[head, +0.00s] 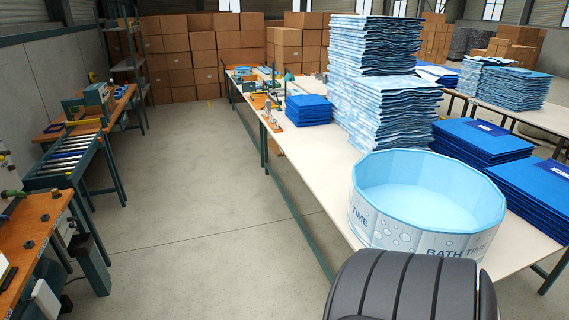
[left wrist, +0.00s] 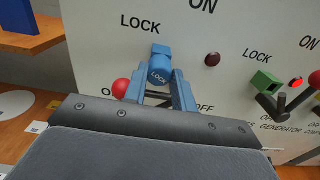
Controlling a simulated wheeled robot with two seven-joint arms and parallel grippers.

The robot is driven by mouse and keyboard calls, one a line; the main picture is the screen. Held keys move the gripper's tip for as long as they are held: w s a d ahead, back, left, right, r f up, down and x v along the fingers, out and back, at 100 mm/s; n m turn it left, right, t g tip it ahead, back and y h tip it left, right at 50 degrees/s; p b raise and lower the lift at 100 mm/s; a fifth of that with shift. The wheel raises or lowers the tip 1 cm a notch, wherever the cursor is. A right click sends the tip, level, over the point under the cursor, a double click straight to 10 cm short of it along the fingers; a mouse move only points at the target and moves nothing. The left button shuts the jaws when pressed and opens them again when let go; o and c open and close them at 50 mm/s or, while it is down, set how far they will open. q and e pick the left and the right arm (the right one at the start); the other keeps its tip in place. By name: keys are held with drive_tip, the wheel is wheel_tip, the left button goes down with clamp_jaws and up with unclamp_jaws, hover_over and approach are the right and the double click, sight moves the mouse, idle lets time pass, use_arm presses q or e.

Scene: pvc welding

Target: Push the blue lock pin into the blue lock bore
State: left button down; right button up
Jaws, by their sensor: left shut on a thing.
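The blue lock bore is not clearly visible, and how deep the pin sits cannot be told. My right gripper is in neither view.
The panel (left wrist: 105,50) carries a red knob (left wrist: 120,88) close left of the gripper, a dark red lamp (left wrist: 212,59), and a green lock (left wrist: 265,82) with dark levers at right. In the head view, a round bath tub (head: 425,205) stands on a long white table.

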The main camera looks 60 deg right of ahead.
use_arm(q)
drive_tip(key=shift+w+a+r, duration=0.1)
drive_tip(key=shift+a+r, duration=0.05)
drive_tip(key=shift+r, duration=0.2)
drive_tip(key=c, duration=1.5)
unclamp_jaws()
drive_tip(key=o, duration=0.4)
drive_tip(key=shift+o, duration=0.2)
drive_tip(key=shift+f, duration=0.2)
drive_tip(key=b+v, duration=0.4)
drive_tip(key=v, duration=0.3)
drive_tip(key=shift+s+d, duration=0.2)
drive_tip(key=shift+d, duration=0.05)
